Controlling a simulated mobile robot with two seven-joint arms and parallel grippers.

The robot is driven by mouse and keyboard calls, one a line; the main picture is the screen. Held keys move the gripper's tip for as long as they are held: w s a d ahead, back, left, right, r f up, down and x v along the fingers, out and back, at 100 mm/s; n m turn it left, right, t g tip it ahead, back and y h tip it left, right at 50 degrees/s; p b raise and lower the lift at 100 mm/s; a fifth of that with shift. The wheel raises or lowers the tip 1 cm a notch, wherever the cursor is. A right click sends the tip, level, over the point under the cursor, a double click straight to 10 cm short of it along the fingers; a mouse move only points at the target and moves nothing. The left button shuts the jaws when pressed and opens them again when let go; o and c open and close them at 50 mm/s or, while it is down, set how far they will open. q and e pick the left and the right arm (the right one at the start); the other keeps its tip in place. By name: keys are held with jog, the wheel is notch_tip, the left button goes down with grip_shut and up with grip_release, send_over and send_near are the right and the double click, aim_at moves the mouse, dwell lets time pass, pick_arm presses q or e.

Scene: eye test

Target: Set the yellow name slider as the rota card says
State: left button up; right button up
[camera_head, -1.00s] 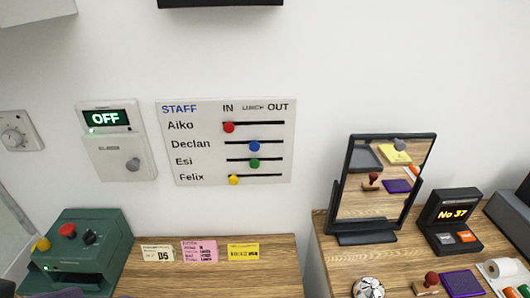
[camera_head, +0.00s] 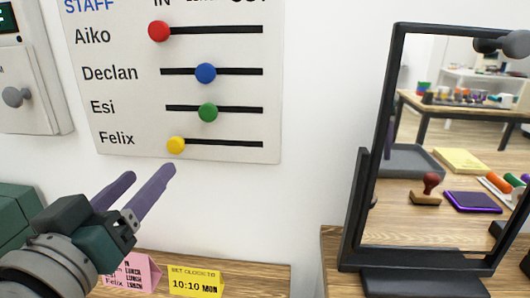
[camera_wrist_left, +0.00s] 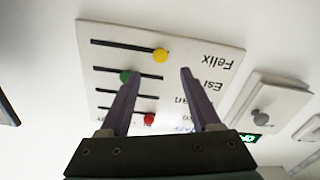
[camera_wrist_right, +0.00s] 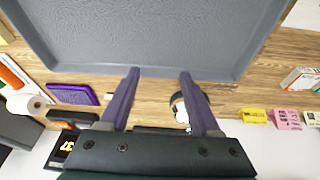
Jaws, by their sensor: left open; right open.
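The yellow slider (camera_head: 176,145) sits at the left, IN end of the Felix slot on the white staff board (camera_head: 272,95); it also shows in the left wrist view (camera_wrist_left: 160,56). My left gripper (camera_head: 151,172) is open and empty, its fingertips below and left of the yellow slider in the head view. The pink rota card (camera_head: 140,273) stands on the desk below, partly hidden by my left gripper; its Felix line seems to read LUNCH. My right gripper (camera_wrist_right: 159,73) is open and empty, seen against a grey tray (camera_wrist_right: 240,72).
Red (camera_head: 159,31), blue (camera_head: 205,73) and green (camera_head: 208,112) sliders are in the slots above. A yellow card (camera_head: 195,282) stands beside the pink one. A framed mirror (camera_head: 365,150) stands at the right. The wall between board and mirror is bare.

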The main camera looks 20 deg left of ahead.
aim_at(174, 147)
pick_arm(q)
jog(key=x, duration=0.9)
grip_shut()
dwell(0.4)
dwell(0.9)
